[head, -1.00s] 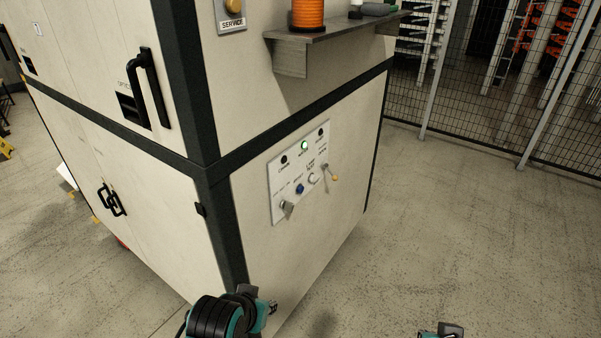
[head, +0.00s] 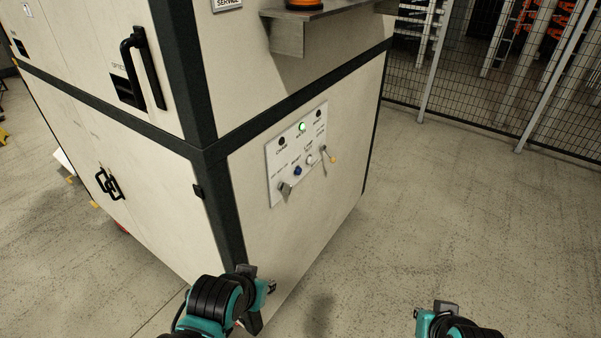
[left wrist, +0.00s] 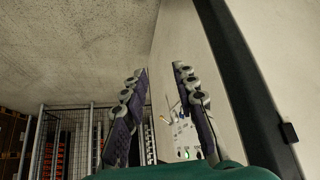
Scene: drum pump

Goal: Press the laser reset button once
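A white control panel (head: 298,152) is on the cabinet's right face, with a lit green lamp (head: 302,127). Below the lamp are a blue button (head: 297,171), a white round button (head: 309,159) and two switches. The labels are too small to read, so I cannot tell for sure which button is the laser reset. My left gripper (left wrist: 160,72) is open and empty in the left wrist view. The panel (left wrist: 184,134) shows there beyond the fingers, partly hidden by the right finger. In the head view my left arm is below the panel, apart from it. My right arm is at the bottom right; its fingers are not clearly visible.
The cream cabinet (head: 130,165) has dark edges and black handles. A shelf (head: 300,25) juts out above the panel with an orange spool (head: 304,4) on it. A wire fence (head: 470,85) stands behind. The floor right of the cabinet is clear.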

